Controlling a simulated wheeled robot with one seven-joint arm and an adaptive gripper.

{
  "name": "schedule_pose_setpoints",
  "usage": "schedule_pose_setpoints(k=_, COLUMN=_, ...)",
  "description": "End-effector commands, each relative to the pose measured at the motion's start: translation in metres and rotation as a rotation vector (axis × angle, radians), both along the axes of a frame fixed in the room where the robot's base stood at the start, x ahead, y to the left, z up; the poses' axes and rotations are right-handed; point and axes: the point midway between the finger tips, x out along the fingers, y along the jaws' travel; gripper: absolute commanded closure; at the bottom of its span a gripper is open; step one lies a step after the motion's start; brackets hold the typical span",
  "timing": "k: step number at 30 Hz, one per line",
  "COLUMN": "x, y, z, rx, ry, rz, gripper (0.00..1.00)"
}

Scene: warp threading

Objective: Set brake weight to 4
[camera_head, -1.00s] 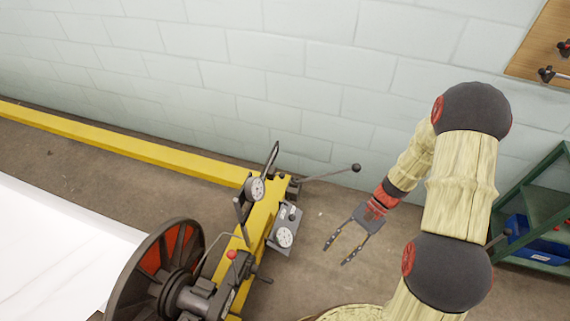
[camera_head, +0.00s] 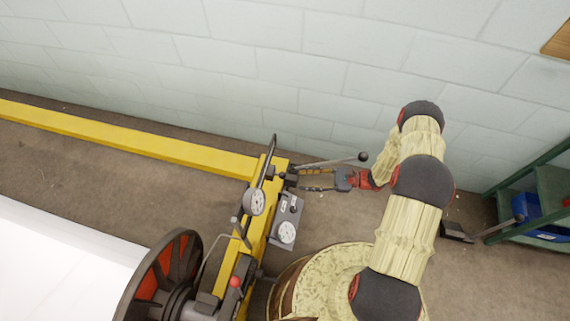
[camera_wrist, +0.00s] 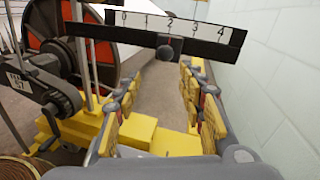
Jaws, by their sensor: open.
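A dark bar with a white scale marked 0 to 4 (camera_wrist: 205,32) crosses the top of the wrist view. A dark rounded piece (camera_wrist: 168,48) shows at the bar just below the 2; I cannot tell whether it is the brake weight or a knob. In the head view, a thin lever with a dark ball end (camera_head: 363,157) reaches right from the yellow frame. My gripper (camera_head: 303,180) is open beside this lever, its fingers pointing left toward the frame. In the wrist view my gripper (camera_wrist: 158,80) has nothing between its fingers.
The yellow frame (camera_head: 225,277) carries dial gauges (camera_head: 254,201) and a red knob (camera_head: 236,282). A large dark wheel with red panels (camera_head: 160,277) stands beside a white roll (camera_head: 55,265). The block wall (camera_head: 300,75) is close behind. A green shelf (camera_head: 548,192) stands right.

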Motion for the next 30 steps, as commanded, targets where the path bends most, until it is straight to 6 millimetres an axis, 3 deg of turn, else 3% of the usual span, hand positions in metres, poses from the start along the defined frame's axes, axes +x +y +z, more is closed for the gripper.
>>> schedule_pose_setpoints(k=7, x=0.008, y=0.011, z=0.010, rx=0.036, ry=-0.030, rz=-0.022, gripper=0.60)
schedule_pose_setpoints(k=15, x=0.013, y=0.052, z=0.009, rx=0.035, ry=-0.030, rz=-0.018, gripper=0.60)
schedule_pose_setpoints(k=21, x=0.017, y=0.072, z=0.010, rx=0.035, ry=-0.030, rz=-0.020, gripper=0.60)
schedule_pose_setpoints(k=30, x=0.018, y=0.077, z=0.011, rx=0.035, ry=-0.030, rz=-0.022, gripper=0.60)
